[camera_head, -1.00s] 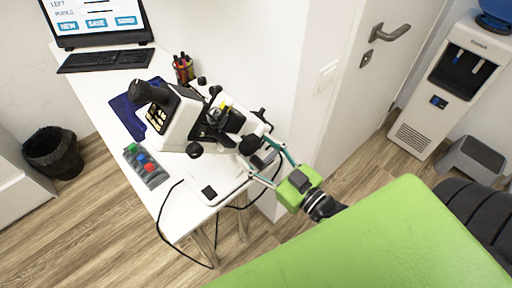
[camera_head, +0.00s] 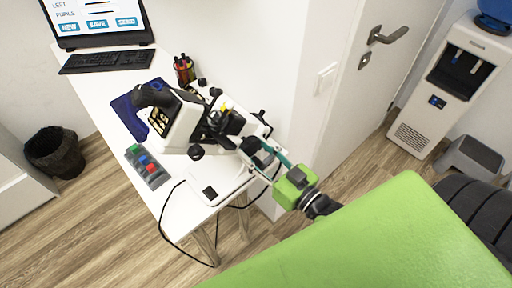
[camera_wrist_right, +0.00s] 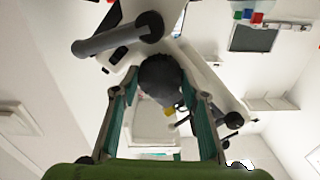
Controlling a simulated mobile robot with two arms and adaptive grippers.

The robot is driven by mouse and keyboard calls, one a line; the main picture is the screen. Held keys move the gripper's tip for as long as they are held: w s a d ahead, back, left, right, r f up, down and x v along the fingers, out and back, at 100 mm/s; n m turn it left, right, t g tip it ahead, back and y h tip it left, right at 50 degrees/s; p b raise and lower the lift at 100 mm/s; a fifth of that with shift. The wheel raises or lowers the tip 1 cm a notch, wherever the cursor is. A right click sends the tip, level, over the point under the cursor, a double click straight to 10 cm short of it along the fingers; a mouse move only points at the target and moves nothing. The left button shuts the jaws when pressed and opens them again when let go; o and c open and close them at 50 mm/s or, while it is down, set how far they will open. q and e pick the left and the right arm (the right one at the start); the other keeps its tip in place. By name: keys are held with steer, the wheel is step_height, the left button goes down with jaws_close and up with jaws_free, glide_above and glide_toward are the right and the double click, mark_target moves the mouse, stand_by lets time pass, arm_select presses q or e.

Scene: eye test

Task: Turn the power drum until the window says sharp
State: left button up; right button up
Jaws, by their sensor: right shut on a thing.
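A white and black eye-test instrument (camera_head: 180,126) with a dark eyepiece tube stands on the white table. Its power drum, a dark round knob (camera_head: 249,146), sits on the side facing my right arm; the drum (camera_wrist_right: 160,76) also shows in the right wrist view. My right gripper (camera_head: 259,151) is shut on the drum, with one finger on each side of it. A dark panel with pale yellow marks (camera_head: 158,121) shows on the instrument; I cannot read any word there or tell whether it is the window. My left gripper is out of view.
On the white table (camera_head: 185,210) are a grey box with coloured buttons (camera_head: 148,166), a blue cloth (camera_head: 128,116), a pen cup (camera_head: 184,70), a keyboard (camera_head: 106,61) and a screen (camera_head: 96,20). A cable hangs off the near edge. A wall stands close behind the instrument.

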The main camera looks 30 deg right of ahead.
steer(key=shift+m, duration=0.4)
steer(key=o, duration=1.1)
steer(key=v, duration=1.2)
